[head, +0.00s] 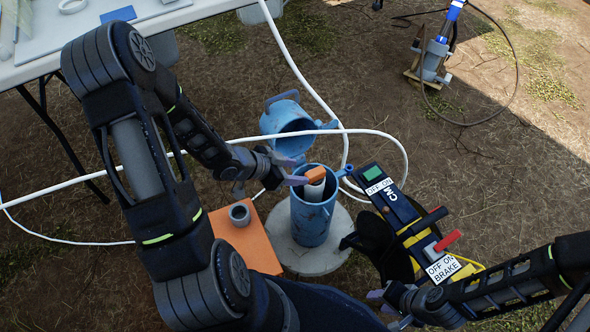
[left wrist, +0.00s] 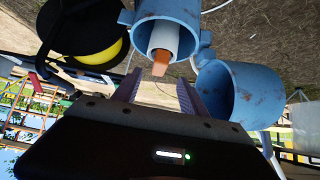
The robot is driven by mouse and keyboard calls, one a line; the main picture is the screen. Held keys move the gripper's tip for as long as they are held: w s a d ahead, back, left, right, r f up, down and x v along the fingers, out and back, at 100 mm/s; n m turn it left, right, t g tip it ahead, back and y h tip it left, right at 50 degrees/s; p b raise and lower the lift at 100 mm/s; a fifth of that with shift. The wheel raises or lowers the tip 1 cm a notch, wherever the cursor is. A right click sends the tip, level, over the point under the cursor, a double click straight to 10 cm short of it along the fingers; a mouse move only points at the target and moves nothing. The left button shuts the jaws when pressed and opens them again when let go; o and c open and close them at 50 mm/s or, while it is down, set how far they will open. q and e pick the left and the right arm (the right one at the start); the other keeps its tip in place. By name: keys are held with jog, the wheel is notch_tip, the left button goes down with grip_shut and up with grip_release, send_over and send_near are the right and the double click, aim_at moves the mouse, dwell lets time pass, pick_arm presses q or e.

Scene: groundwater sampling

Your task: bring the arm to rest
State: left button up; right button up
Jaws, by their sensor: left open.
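My left gripper (head: 292,172) is open and close beside the orange-topped white tube (head: 314,184), which stands in the blue well casing (head: 312,220). In the left wrist view, the gripper's two spread purple fingers (left wrist: 157,90) have nothing between them; the orange top (left wrist: 161,64) is just beyond their tips. The casing's blue cap (head: 284,122) is swung open behind it. My right gripper (head: 388,302) is at the lower right, below the black and yellow reel (head: 405,225); its jaws are too unclear to read.
A grey ring-like fitting (head: 240,213) sits on an orange mat (head: 262,252) left of the casing. The casing stands on a round concrete pad (head: 300,258). A white hose (head: 305,85) loops behind it. A white table (head: 60,52) is at upper left, and a blue-grey device (head: 434,62) at upper right.

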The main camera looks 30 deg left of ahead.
dwell(0.6)
pick_arm(q)
jog(key=s+d+f+n+g, duration=0.4)
jog(key=s+d+f, duration=0.2)
jog(key=s+d, duration=0.3)
jog(key=s+d+f+n+g, duration=0.35)
jog(key=s+d+f, duration=0.3)
jog(key=d, duration=0.45)
notch_tip(320, 180, up, 20)
jog(key=p, duration=1.9)
jog(key=shift+s+d, duration=0.3)
jog(key=shift+s, duration=0.15)
jog(key=shift+a, duration=0.15)
